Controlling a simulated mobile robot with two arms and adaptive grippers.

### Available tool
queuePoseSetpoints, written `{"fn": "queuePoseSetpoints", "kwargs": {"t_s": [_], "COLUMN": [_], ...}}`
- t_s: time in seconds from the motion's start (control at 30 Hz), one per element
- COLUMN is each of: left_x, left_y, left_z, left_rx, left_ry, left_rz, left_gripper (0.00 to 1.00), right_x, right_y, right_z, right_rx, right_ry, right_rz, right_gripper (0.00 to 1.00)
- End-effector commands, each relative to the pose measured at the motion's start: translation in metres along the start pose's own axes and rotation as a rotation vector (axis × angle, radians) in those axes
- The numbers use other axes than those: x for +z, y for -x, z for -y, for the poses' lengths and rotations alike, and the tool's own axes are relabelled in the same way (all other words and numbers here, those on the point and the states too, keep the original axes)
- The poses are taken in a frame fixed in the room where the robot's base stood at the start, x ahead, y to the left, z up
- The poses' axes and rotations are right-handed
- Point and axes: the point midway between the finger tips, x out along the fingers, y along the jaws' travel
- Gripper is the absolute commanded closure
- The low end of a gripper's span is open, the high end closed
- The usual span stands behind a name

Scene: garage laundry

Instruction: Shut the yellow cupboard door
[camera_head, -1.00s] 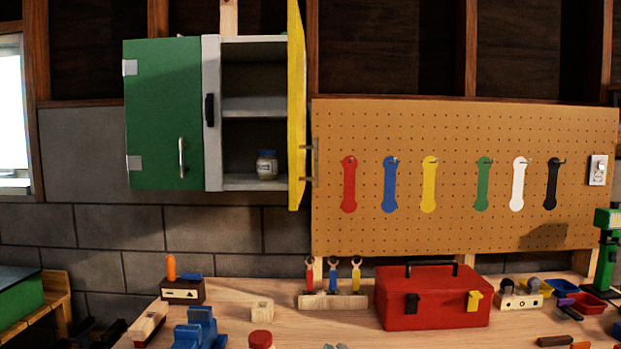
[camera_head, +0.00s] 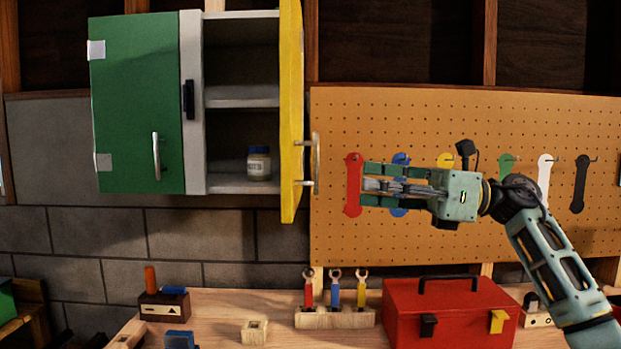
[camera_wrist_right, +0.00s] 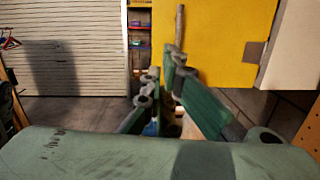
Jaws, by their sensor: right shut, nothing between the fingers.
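The yellow cupboard door (camera_head: 291,110) stands open, swung out from the wall cupboard and seen nearly edge-on in the head view. Its metal handle (camera_head: 316,165) sticks out on the right side, low on the door. In the right wrist view, the door (camera_wrist_right: 222,42) fills the upper right and its handle (camera_wrist_right: 180,25) rises above the fingers. My right gripper (camera_head: 365,184) is shut and empty, to the right of the handle and pointing left at it, apparently apart from it. My left gripper is not in view.
The open compartment has shelves (camera_head: 241,96) and a jar (camera_head: 259,163). The green door (camera_head: 140,105) beside it is shut. A pegboard (camera_head: 400,245) with coloured tool shapes is behind my right arm. Below are a red toolbox (camera_head: 450,310) and a tool rack (camera_head: 335,317) on the workbench.

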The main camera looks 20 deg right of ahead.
Motion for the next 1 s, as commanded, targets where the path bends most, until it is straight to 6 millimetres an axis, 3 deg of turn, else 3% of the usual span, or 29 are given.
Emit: {"fn": "queuePoseSetpoints", "kwargs": {"t_s": [0.1,0.27,0.47,0.8,1.0], "left_x": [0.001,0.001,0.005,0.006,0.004], "left_y": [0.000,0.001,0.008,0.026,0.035], "left_z": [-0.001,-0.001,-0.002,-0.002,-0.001], "left_rx": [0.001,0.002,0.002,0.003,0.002], "left_ry": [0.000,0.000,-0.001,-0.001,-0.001], "left_rz": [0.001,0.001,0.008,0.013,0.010], "left_gripper": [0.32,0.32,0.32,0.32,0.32], "right_x": [0.008,0.009,0.006,0.000,-0.003], "right_y": [0.021,0.024,-0.006,-0.078,-0.103], "right_z": [-0.007,-0.010,-0.011,-0.012,-0.011], "right_rx": [0.001,0.006,0.011,0.011,0.008], "right_ry": [0.064,0.087,0.085,0.084,0.083], "right_rz": [-0.072,-0.106,-0.106,-0.104,-0.103], "right_gripper": [1.00,1.00,1.00,1.00,1.00]}}
